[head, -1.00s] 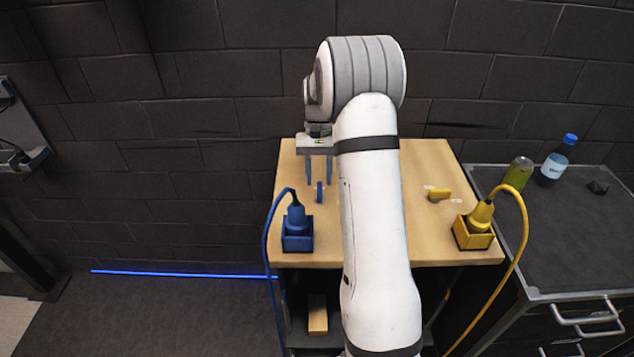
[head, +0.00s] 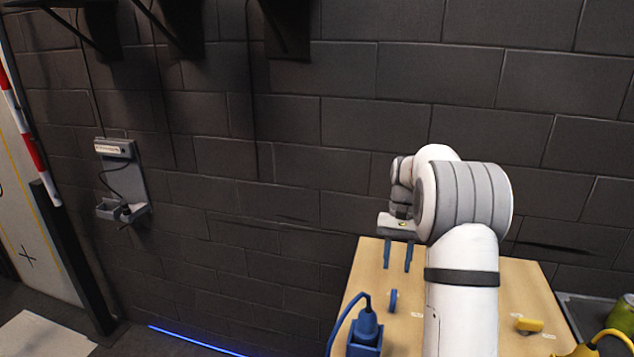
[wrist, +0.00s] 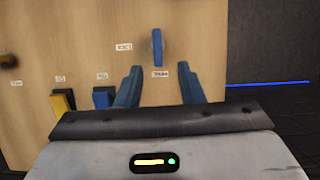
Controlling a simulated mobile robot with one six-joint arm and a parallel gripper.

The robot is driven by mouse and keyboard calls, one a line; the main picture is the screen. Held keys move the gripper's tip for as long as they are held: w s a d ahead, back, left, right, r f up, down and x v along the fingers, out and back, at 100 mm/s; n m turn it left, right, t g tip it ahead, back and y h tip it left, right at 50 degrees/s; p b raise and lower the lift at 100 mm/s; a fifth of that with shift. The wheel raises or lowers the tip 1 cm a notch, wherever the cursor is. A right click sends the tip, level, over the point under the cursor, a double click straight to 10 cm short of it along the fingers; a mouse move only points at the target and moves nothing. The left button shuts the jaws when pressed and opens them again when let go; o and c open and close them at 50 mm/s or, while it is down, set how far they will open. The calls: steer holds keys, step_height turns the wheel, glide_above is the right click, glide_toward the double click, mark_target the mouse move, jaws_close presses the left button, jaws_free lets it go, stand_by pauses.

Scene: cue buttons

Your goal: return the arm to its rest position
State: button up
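My gripper (head: 398,256) is above the back left part of the wooden table in the head view, pointing down, its two blue fingers apart with nothing between them. In the wrist view my gripper (wrist: 158,86) also shows open. A blue knob (wrist: 157,47) stands beyond the fingertips there, apart from them, and it shows in the head view (head: 393,300) in front of the fingers. My white arm reaches over the table and hides its middle.
The wooden table (head: 375,275) carries a blue plug in a socket (head: 365,333), a yellow knob (head: 528,325) and a yellow plug (head: 603,340). A green bottle (head: 621,314) stands at right. A grey wall holder (head: 122,180) hangs at left. The dark wall rises behind the table.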

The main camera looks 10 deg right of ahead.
steer(key=s+a+r+n+t, duration=0.1)
steer(key=s+a+r+t, duration=0.1)
steer(key=s+a+r, duration=0.25)
steer(key=s+a+n+t, duration=0.1)
steer(key=s+a, duration=0.3)
steer(key=s, duration=0.7)
steer(key=s+a+r+n+t+h, duration=0.1)
steer(key=s+a+t, duration=0.3)
steer(key=s, duration=0.8)
steer(key=shift+n+h, duration=0.3)
steer(key=shift+n, duration=0.3)
